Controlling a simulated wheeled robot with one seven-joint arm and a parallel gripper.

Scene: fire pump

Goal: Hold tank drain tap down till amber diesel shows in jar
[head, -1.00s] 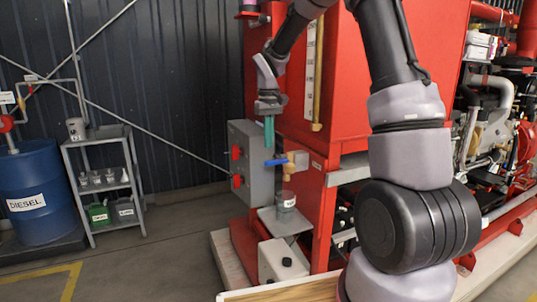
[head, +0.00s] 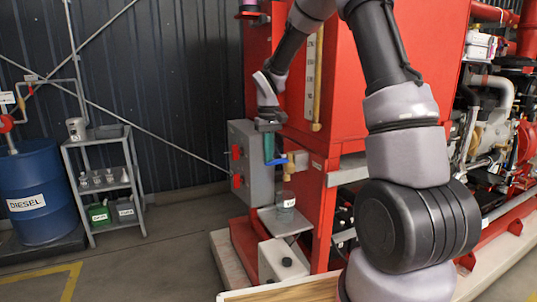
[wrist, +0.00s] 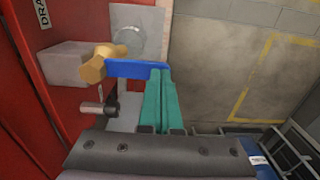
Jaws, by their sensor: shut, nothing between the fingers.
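The brass drain tap (head: 291,166) sticks out of the red tank's side (head: 345,90). Its blue lever (head: 277,161) points left, and in the wrist view the lever (wrist: 137,68) runs roughly level from the brass body (wrist: 97,65) to my fingers. My gripper (head: 268,158) is shut and empty, its teal fingertips (wrist: 160,72) at the lever's free end. They seem to touch or nearly touch it; I cannot tell which. A labelled clear jar (head: 286,205) stands below the tap on a small shelf (head: 283,224). Its contents look greyish, with no amber visible.
A grey control box (head: 243,160) with red switches stands close left of my gripper. A white container (head: 281,262) is below the shelf. A grey rack (head: 105,180) and a blue diesel drum (head: 40,195) stand farther left, with clear floor before them.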

